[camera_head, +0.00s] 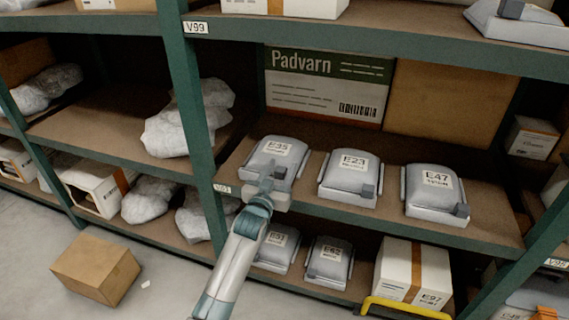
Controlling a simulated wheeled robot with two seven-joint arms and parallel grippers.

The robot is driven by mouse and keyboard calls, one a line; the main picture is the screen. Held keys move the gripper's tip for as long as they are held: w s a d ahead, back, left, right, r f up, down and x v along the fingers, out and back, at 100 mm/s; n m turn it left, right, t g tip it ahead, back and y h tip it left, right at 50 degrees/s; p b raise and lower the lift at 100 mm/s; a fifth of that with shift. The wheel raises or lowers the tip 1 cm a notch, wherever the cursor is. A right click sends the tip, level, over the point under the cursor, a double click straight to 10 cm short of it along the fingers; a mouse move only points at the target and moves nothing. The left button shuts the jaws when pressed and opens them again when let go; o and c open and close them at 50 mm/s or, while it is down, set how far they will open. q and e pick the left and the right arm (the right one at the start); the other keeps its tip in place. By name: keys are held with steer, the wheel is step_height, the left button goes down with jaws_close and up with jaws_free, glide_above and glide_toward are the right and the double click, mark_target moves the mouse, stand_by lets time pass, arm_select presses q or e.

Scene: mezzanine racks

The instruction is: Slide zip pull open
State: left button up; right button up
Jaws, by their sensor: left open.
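Three grey pouches stand in a row on the middle shelf: E35 (271,157), E23 (350,177) and E47 (434,193). A grey pull block (280,172) on E35 shows right beside the gripper. Whether the fingers touch it I cannot tell. My right gripper is not in view.
The green rack post (195,110) stands just left of E35. More pouches, E51 (277,248) and E62 (328,260), and a white box E97 (411,270) sit below. A yellow bar (405,309) crosses the bottom right. A cardboard box (95,268) lies on the floor.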

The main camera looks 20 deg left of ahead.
mark_target(282, 167)
arm_select(q)
steer(key=shift+w, duration=1.65)
jaws_close()
